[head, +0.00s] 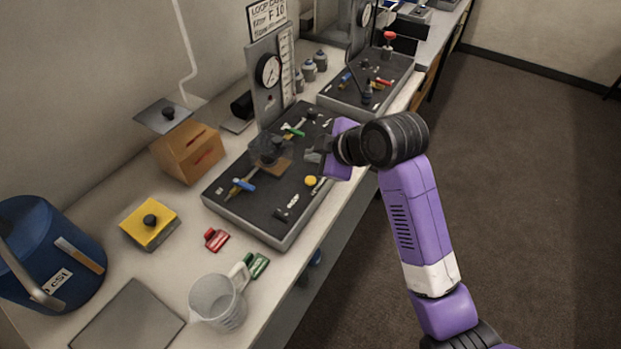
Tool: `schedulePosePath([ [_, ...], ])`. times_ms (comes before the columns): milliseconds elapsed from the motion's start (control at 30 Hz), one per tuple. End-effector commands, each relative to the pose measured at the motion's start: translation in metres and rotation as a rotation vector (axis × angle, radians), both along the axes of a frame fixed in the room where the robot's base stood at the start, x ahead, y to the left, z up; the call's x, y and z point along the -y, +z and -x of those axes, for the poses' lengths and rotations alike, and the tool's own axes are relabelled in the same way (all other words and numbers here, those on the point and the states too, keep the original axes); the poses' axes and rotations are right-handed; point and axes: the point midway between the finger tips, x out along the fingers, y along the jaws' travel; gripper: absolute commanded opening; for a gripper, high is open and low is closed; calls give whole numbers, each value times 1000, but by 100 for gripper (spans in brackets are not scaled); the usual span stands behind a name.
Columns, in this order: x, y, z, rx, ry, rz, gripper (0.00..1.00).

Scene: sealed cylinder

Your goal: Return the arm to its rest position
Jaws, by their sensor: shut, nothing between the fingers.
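My arm is purple with black joints and reaches from the lower right to the bench. My gripper (314,153) is small in the head view, over the right part of the near black panel (229,199). It is shut, with nothing seen held in it. The gap between its fingertips and the panel fittings cannot be judged. The panel carries a dark round fitting on a brown block (273,164), a blue-handled valve (244,184), a green-handled valve (293,130) and a yellow knob (310,181). My forearm hides part of the bench edge.
A gauge board (268,70) stands behind the panel, and a second panel (340,97) lies beyond it. A clear jug (218,302), red clip (216,239), green clip (257,265), yellow block (149,222), cardboard box (188,152) and blue bucket (48,255) are on the bench. The floor at right is clear.

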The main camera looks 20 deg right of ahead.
Motion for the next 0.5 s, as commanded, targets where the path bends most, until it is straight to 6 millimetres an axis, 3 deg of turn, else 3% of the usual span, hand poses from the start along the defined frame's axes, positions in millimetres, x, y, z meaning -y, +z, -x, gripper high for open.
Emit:
schedulePosePath([
  [333, 0, 1, -1, 1, -14, -15, 0],
  [500, 5, 30, -23, 120, -118, -105, 0],
])
